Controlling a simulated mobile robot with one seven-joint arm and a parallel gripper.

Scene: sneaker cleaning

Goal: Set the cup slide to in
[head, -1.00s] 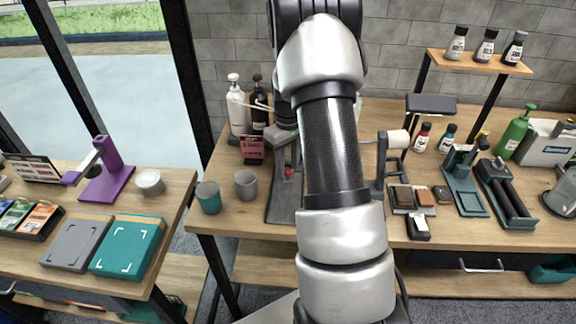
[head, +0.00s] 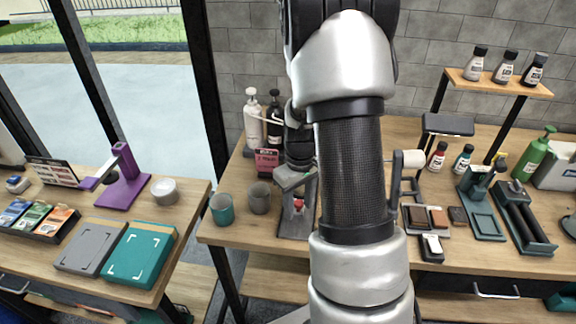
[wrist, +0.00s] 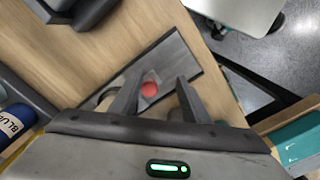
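A flat dark plate (head: 291,226) lies on the workbench, with a small red knob (head: 298,203) above it; I cannot tell for sure that this is the cup slide. In the wrist view the red knob (wrist: 149,89) shows between my two fingers, nearer the left one, over the dark plate (wrist: 178,58). My gripper (wrist: 159,80) is open and points down at the plate; contact with the knob cannot be made out. In the head view my arm hides part of the plate's right side. A teal cup (head: 221,209) and a grey cup (head: 259,197) stand upright left of the plate.
Two pump bottles and a pink sign (head: 267,161) stand behind the cups. A white roll (head: 408,158), brushes and small bottles are to the right of my arm. A side table (head: 203,191) on the left holds boxes and a purple stand (head: 124,185).

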